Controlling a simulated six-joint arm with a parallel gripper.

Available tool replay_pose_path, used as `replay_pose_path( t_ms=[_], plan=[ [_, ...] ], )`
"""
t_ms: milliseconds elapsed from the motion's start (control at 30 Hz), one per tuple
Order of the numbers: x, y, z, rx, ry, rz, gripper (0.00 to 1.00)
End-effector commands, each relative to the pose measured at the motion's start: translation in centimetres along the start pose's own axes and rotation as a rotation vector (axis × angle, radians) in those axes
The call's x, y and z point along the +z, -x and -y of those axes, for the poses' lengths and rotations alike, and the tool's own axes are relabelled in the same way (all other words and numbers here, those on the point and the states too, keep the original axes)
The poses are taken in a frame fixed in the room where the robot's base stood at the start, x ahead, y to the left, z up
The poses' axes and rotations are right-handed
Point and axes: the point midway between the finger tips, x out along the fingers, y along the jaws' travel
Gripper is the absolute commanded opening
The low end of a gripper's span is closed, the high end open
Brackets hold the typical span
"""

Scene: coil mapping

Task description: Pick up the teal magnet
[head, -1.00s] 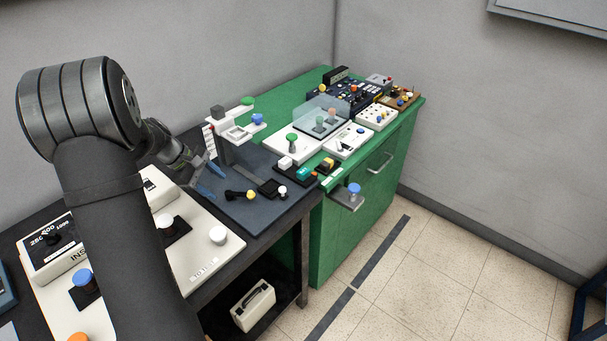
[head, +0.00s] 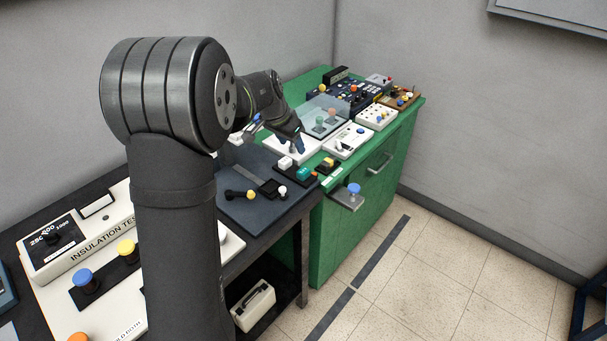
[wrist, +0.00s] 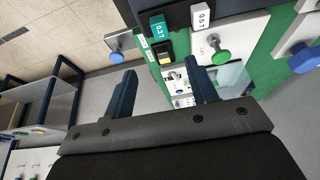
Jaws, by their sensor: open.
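The teal magnet (head: 303,173) is a small block in a dark holder near the front edge of the green bench. In the wrist view the teal magnet (wrist: 159,27), marked 0.3 T, lies beyond the fingertips, near the top. A white block (head: 285,162) sits beside it; it is marked 0.5 T in the wrist view (wrist: 203,16). My gripper (head: 300,145) is over the bench, behind and above the teal magnet in the head view. In the wrist view my gripper (wrist: 160,68) has its two blue fingers apart with nothing held between them.
A white box with a green knob (wrist: 221,56) is close to the magnets. A clear screen (head: 328,108) stands behind. A shelf with a blue knob (head: 347,199) juts from the bench front. A white insulation tester (head: 85,245) lies at left.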

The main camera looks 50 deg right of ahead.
Motion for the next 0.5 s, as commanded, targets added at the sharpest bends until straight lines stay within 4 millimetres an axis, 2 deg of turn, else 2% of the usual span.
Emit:
replay_pose_path(
  t_ms=[33,300,500],
  plan=[
    [0.1,-1.4,-0.1,0.004,0.001,0.004,0.53],
    [0.1,-7.1,-0.1,0.004,0.003,0.004,0.53],
    [0.1,-9.3,0.0,0.002,0.004,0.002,0.53]
  ],
)
